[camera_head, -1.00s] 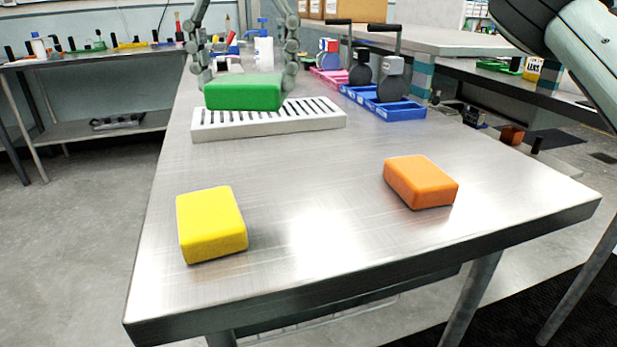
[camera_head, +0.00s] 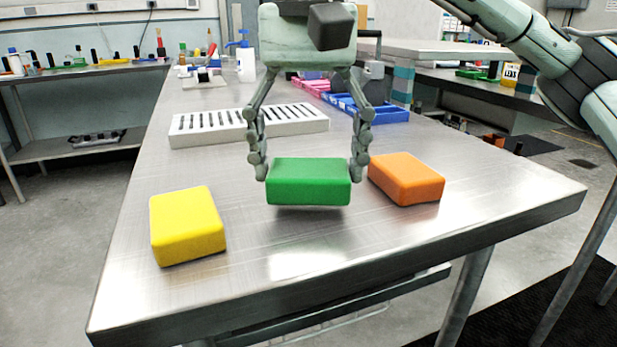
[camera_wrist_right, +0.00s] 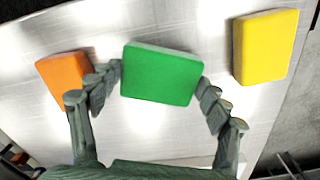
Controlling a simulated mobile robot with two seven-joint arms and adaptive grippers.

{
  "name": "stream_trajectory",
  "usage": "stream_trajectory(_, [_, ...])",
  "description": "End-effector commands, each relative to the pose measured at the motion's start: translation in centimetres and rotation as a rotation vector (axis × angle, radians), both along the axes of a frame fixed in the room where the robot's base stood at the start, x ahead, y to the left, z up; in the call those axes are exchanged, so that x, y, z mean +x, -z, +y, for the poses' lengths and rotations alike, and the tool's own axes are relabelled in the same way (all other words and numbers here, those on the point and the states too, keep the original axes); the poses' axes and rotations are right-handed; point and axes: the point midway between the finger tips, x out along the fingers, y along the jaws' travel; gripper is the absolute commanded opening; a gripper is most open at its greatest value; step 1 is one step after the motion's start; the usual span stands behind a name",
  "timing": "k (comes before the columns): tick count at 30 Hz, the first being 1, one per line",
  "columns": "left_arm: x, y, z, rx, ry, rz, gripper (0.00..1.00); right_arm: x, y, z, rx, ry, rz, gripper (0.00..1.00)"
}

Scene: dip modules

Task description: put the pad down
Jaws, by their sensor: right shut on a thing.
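My right gripper (camera_head: 308,165) is shut on the green pad (camera_head: 308,182), one finger at each side of it. The pad is level and a shadow shows under its front edge, so it seems slightly above or at the metal table; I cannot tell which exactly. The green pad (camera_wrist_right: 160,75) also shows between the fingers in the right wrist view. A yellow pad (camera_head: 187,225) lies on the table to the left, and an orange pad (camera_head: 406,178) lies close to the right finger. My left gripper is not in view.
A white slotted rack (camera_head: 250,124) stands empty behind the gripper on the metal table (camera_head: 330,245). Blue bins (camera_head: 372,108) stand at the back right. The table's front strip is clear between the yellow and orange pads.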

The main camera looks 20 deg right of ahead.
Motion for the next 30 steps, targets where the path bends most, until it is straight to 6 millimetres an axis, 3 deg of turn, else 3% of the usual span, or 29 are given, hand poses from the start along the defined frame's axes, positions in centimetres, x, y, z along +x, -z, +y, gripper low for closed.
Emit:
stream_trajectory(4, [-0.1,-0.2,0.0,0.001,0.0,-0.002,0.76,0.0,1.8,-0.1,0.0,0.001,0.001,0.54])
stream_trajectory(17, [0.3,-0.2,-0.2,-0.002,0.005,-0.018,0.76,0.0,2.1,0.0,0.001,0.001,0.001,0.54])
stream_trajectory(18, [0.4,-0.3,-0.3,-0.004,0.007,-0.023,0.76,0.0,2.1,0.0,0.001,0.001,0.001,0.78])
stream_trajectory(23, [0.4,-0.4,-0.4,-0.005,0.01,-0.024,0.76,0.0,2.0,0.0,0.001,0.001,0.001,0.97])
stream_trajectory(30, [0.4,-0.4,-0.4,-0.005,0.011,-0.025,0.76,0.0,2.0,0.0,0.001,0.001,0.0,0.97])
